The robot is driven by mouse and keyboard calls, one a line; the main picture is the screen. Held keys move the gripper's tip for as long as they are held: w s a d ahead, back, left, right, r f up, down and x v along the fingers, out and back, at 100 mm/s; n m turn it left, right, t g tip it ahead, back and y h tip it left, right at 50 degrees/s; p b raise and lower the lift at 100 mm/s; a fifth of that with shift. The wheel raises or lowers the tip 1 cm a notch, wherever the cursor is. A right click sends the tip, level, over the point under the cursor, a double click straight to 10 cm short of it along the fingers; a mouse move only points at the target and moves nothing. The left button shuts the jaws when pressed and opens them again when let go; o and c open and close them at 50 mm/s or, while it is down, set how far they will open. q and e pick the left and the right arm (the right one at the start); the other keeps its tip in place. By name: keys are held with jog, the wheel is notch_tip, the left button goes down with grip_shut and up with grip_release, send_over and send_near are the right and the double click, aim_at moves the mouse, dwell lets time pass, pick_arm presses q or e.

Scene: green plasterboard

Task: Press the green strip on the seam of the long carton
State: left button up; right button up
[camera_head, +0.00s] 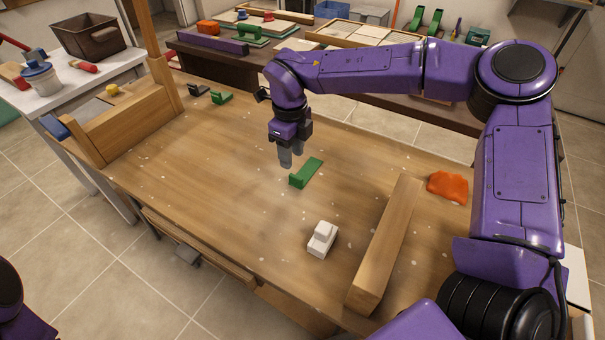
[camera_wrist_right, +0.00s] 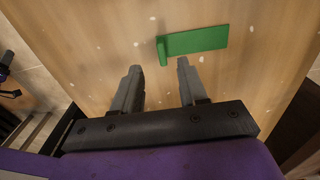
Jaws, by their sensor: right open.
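The green strip (camera_head: 308,173) lies flat near the middle of the wooden table, with a small raised lip at its near-left end. In the right wrist view the strip (camera_wrist_right: 198,41) is just beyond my fingertips, its lip end nearest them. My right gripper (camera_head: 286,162) points down beside that lip end; its fingers (camera_wrist_right: 157,72) are apart with nothing between them. The long brown block (camera_head: 387,244), which looks like the long carton, lies at the table's right side, apart from the strip. I cannot make out its seam. My left gripper is out of view.
A white stepped block (camera_head: 322,240) stands left of the long block, and an orange lump (camera_head: 448,187) lies to its right. Small black (camera_head: 198,89) and green (camera_head: 221,97) pieces sit near a wooden box (camera_head: 130,122) at the left. The table's left-centre is clear.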

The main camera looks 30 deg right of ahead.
aim_at(296, 176)
jog(key=f, duration=0.4)
jog(key=s+f, duration=0.1)
jog(key=f, duration=0.1)
jog(key=shift+d+f, duration=0.15)
jog(key=shift+d, duration=0.15)
jog(key=shift+w+f, duration=0.15)
jog(key=shift+f, duration=0.25)
grip_shut()
